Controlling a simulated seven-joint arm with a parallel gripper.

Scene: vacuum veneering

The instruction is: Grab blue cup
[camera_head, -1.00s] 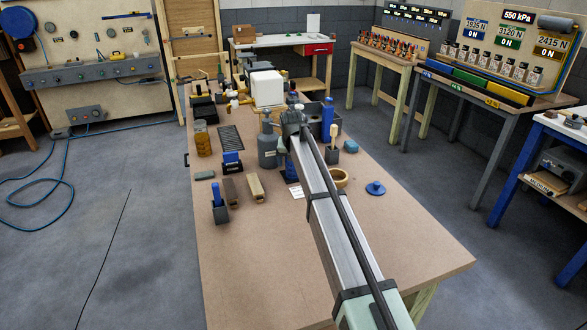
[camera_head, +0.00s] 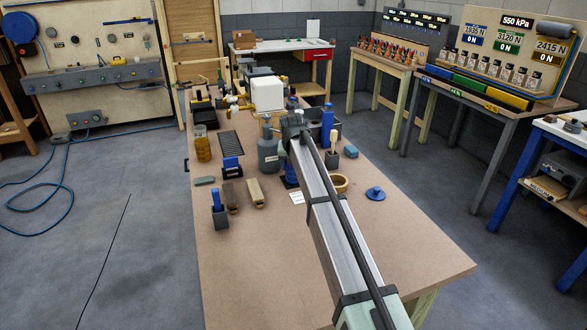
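No plain blue cup stands out clearly. A dark blue item (camera_head: 291,174) shows partly behind my arm, and I cannot tell if it is a cup. A small grey-blue square holder (camera_head: 220,214) with a blue handle in it stands at the left front of the workbench. A round blue lid-like piece with a knob (camera_head: 376,193) lies on the right side. My arm reaches from the bottom right to a dark joint over the middle of the bench. My gripper's fingers are hidden behind the arm, so what they hold is not visible.
The workbench (camera_head: 350,262) has a bare near half. Around my arm stand a grey bottle (camera_head: 268,155), a wooden ring (camera_head: 338,183), a brush in a holder (camera_head: 332,150), a blue bottle (camera_head: 327,122), wooden blocks (camera_head: 255,192) and an amber jar (camera_head: 202,145).

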